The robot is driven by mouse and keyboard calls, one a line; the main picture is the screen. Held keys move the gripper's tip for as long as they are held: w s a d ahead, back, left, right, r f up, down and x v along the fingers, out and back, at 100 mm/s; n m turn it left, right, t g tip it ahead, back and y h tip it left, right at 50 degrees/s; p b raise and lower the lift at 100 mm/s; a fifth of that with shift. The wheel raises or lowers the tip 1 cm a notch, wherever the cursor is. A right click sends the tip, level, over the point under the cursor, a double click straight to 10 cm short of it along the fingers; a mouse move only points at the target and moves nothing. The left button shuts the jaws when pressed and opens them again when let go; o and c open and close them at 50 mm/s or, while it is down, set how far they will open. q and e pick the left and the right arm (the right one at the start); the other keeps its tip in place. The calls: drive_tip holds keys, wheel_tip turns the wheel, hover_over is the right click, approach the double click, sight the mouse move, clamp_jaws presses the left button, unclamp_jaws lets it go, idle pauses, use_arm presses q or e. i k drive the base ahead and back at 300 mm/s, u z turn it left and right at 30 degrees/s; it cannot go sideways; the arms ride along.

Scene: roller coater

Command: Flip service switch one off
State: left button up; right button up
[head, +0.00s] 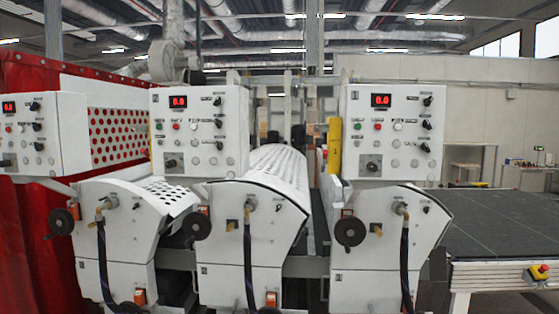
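Three white control boxes stand in a row on the roller coater: a left one (62,152), a middle one (238,152) and a right one (396,105). Each has a red lit display, small buttons and black rotary switches. The right box has dark switches at its upper right (427,101) and a keyed plate (374,163) low down. The middle box has a dark switch (217,101) at its upper right. The labels are too small to read, so I cannot tell which is service switch one. Neither of my grippers is in view.
Below the boxes, white machine housings carry black handwheels (349,231) and dark hanging hoses (248,265). A dark conveyor table (500,225) with a red emergency button (542,269) lies at right. A red curtain (30,230) hangs at left.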

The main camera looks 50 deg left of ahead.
sight(326, 152)
drive_tip(key=u, duration=0.8)
drive_tip(key=i, duration=0.85)
drive_tip(key=u, duration=0.7)
drive_tip(key=k, duration=0.5)
drive_tip(key=u, duration=2.05)
drive_tip(key=i, duration=1.05)
drive_tip(key=z, duration=2.1)
